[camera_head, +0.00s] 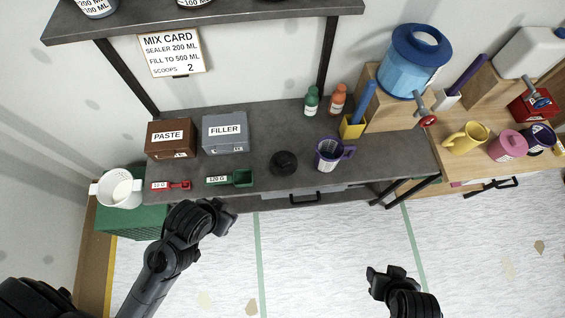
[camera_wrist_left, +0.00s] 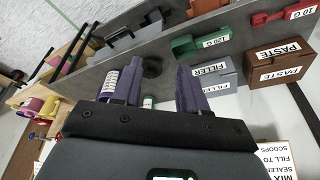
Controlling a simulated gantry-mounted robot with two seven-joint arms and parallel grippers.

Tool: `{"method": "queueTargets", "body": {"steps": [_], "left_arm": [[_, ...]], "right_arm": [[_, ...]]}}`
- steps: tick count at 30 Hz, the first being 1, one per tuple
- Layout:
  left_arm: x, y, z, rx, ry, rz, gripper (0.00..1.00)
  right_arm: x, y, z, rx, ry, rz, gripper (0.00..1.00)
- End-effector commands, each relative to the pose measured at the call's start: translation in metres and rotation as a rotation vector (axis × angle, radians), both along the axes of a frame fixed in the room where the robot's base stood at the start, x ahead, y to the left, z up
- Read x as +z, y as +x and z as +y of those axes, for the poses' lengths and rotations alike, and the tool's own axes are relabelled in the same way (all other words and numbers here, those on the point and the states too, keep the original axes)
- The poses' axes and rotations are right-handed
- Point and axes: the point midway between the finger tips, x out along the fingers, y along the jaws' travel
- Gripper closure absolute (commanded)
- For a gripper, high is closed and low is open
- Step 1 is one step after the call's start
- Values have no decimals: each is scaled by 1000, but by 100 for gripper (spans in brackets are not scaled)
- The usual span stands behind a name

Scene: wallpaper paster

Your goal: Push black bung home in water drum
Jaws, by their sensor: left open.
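A round black piece (camera_head: 284,163), perhaps the bung, lies on the grey bench between the green scoop and the measuring jug. It also shows as a dark round shape beyond my fingers in the left wrist view (camera_wrist_left: 152,67).
The purple-handled jug (camera_head: 328,154), yellow holder (camera_head: 352,127) and two bottles (camera_head: 312,101) stand right of the black piece. Paste box (camera_head: 170,139), filler box (camera_head: 225,132) and scoops lie left. A shelf (camera_head: 210,18) overhangs the back. A white bucket (camera_head: 120,189) stands left.

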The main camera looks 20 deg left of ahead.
Motion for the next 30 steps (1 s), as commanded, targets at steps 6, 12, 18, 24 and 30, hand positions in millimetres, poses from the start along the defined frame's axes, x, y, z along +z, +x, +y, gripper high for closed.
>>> {"method": "queueTargets", "body": {"steps": [6, 12, 18, 24, 30], "left_arm": [[0, 0, 2, -5, 8, 0, 57], [0, 0, 3, -8, 12, 0, 36], [0, 0, 3, -8, 11, 0, 21], [0, 1, 0, -7, 3, -1, 21], [2, 5, 0, -159, 51, -33, 21]], "right_arm": [[0, 0, 0, -1, 1, 0, 47], [0, 0, 1, -4, 6, 0, 47], [0, 0, 2, -6, 10, -1, 47], [0, 0, 2, -7, 11, 0, 47], [0, 0, 2, -6, 10, -1, 47]]}}
